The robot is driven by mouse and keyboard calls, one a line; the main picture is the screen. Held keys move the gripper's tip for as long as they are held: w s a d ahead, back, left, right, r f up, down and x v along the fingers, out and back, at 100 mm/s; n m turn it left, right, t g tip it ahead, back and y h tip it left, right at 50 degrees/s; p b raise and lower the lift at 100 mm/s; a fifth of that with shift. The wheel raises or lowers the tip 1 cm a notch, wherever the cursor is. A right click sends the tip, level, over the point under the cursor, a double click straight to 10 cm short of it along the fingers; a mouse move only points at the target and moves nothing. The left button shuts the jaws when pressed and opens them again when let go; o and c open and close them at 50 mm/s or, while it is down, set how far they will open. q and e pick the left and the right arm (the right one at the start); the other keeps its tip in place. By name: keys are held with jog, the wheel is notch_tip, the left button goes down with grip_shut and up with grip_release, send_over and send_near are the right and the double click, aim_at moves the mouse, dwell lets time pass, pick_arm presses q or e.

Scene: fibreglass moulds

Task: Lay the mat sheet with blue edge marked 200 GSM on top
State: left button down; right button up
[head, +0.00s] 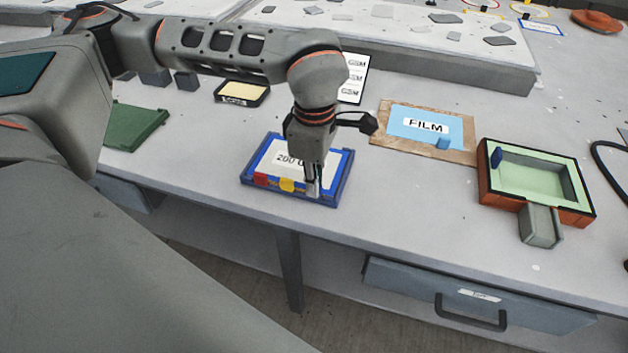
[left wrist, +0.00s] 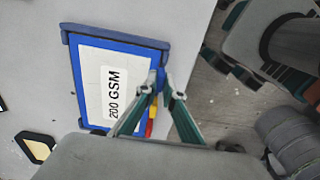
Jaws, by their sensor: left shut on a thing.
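The mat sheet (head: 283,160) with a blue edge and a white label marked 200 GSM lies within a blue tray (head: 245,179). In the left wrist view the sheet (left wrist: 95,90) shows its full label, with the tray's raised bar (left wrist: 115,39) at one end. Red (head: 260,179) and yellow (head: 287,185) tabs show along the near side. My left gripper (head: 313,190) points down at the near right part of the sheet. Its fingers (left wrist: 166,85) are closed together at a blue bit of the sheet's edge. My right gripper is not in view.
To the right lie a blue FILM sheet (head: 400,121) on a brown board (head: 461,151) and an orange mould (head: 570,215) with a pale green hollow. A green plate (head: 130,128) and a black-rimmed yellow tray (head: 240,92) are left. The bench edge runs close in front.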

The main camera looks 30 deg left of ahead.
pick_arm(q)
jog(key=c, duration=2.1)
grip_release()
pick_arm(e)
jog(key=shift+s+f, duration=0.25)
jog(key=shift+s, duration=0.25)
pick_arm(q)
jog(key=shift+r, duration=0.25)
notch_tip(320, 180, up, 12)
jog(key=shift+f, duration=0.25)
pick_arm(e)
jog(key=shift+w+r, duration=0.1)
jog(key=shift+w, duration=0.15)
